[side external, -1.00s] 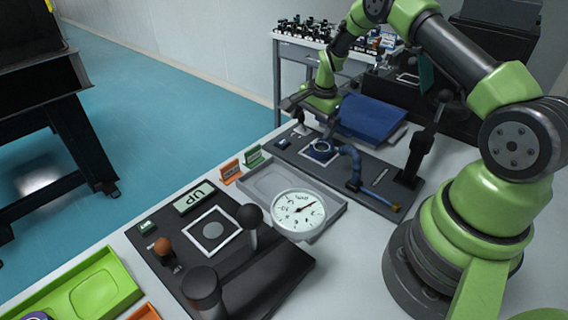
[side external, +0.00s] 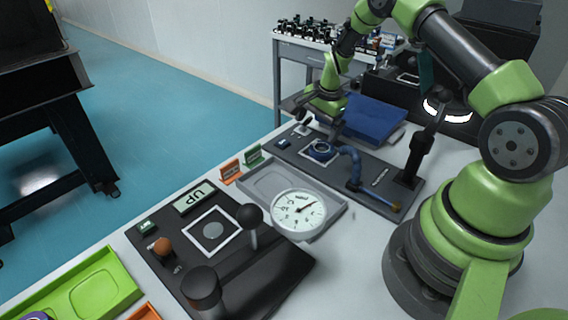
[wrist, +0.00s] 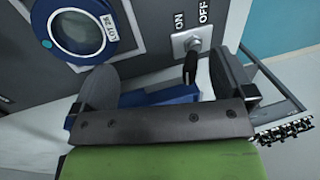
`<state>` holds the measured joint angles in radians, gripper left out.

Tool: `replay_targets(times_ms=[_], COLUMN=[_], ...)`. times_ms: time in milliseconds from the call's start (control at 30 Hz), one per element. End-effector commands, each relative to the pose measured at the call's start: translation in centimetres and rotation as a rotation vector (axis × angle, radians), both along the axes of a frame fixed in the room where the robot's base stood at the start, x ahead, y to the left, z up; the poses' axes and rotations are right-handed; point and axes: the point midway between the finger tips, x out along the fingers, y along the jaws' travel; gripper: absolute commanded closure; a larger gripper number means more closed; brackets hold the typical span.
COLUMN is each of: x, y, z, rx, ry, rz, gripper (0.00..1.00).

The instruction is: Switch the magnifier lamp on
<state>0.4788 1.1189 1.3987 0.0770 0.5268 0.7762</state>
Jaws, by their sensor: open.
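The magnifier lamp (side external: 447,110) stands at the back right on a black post, and its ring glows white. Its toggle switch (wrist: 191,60) has a black lever on a metal plate, between ON and OFF labels, in the wrist view. In the side view the switch (side external: 303,127) is at the panel's far left corner. My gripper (wrist: 165,82) is open and empty. The lever lies between its fingers, closer to the right one; whether they touch is unclear. In the side view my gripper (side external: 303,107) is just above the switch, its fingertips hard to make out.
A blue bin (side external: 372,118) is behind. A dial gauge (side external: 299,210) and a lever box (side external: 250,270) stand nearer.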

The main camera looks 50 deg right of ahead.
Motion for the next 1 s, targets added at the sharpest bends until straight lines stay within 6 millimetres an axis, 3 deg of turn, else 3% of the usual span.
replay_targets(times_ms=[1000], x=[1.0], y=[0.0], z=[7.7], rx=[-0.001], ry=[-0.002], rz=[0.001], gripper=[0.00])
